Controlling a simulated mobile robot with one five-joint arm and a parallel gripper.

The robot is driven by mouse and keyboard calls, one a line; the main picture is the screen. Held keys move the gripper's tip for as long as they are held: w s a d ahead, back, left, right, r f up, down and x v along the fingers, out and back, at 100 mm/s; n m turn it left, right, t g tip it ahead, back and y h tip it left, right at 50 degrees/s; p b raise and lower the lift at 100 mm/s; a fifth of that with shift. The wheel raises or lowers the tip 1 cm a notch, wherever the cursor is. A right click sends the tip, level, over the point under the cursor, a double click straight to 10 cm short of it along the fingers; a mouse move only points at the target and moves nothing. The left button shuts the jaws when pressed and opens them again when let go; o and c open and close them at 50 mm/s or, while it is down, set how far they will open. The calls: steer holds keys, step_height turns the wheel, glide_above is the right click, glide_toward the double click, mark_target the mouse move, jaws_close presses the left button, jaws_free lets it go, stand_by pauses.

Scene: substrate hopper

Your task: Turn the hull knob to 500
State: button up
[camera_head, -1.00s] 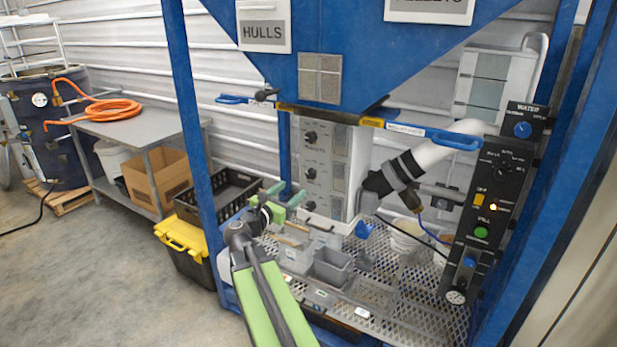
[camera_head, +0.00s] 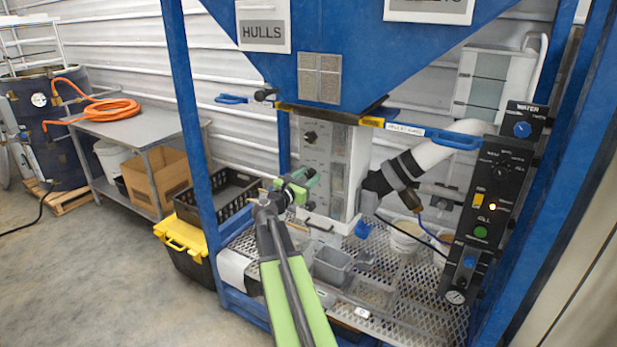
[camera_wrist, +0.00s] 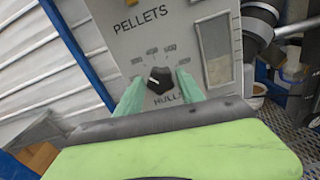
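The grey control panel (camera_head: 342,150) stands under the hopper. In the wrist view, a black knob (camera_wrist: 160,80) with a white pointer mark sits on it, with "HULLS" printed just below and "PELLETS" above. The pointer points to the left; the small labels around the knob are too blurred to read. My gripper (camera_wrist: 158,88) is open, with one green finger on each side of this knob; small gaps seem to show, but I cannot tell whether either finger touches. In the head view, my gripper (camera_head: 300,184) hides the panel's middle knob.
An upper knob (camera_head: 310,137) shows above my gripper. A grey bin (camera_head: 333,268) stands on the mesh shelf (camera_head: 425,315) below. A blue frame post (camera_head: 190,140) rises at the left. The black water panel (camera_head: 487,200) is at the right.

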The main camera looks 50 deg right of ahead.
jaws_close()
steer(key=shift+w, duration=0.1)
